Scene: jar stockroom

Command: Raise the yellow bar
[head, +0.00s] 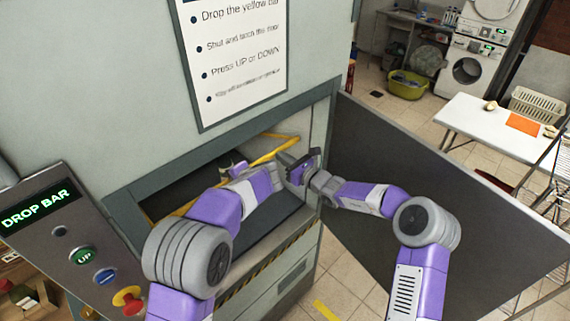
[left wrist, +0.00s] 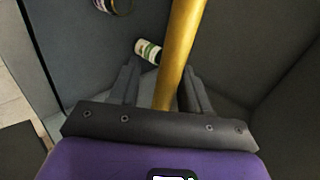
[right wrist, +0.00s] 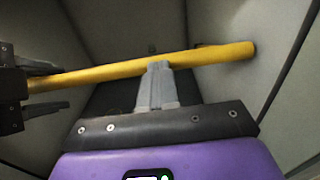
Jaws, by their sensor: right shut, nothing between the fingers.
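The yellow bar (head: 265,154) is inside the open hatch of the grey-green machine, partly hidden by my arms in the head view. In the left wrist view the bar (left wrist: 182,50) runs between the parted fingers of my left gripper (left wrist: 160,85). I cannot tell whether they touch it. In the right wrist view the bar (right wrist: 210,57) crosses from the left gripper (right wrist: 45,88) to the wall at right. My right gripper (right wrist: 158,68) is shut and empty, its tips against or just before the bar; contact is unclear.
A control panel (head: 75,215) at left reads "DROP BAR" and has UP, blue and red-yellow buttons. An open dark door (head: 430,150) stands at right. A jar with a green and white label (left wrist: 148,50) lies inside the compartment. A white table (head: 500,130) stands beyond the door.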

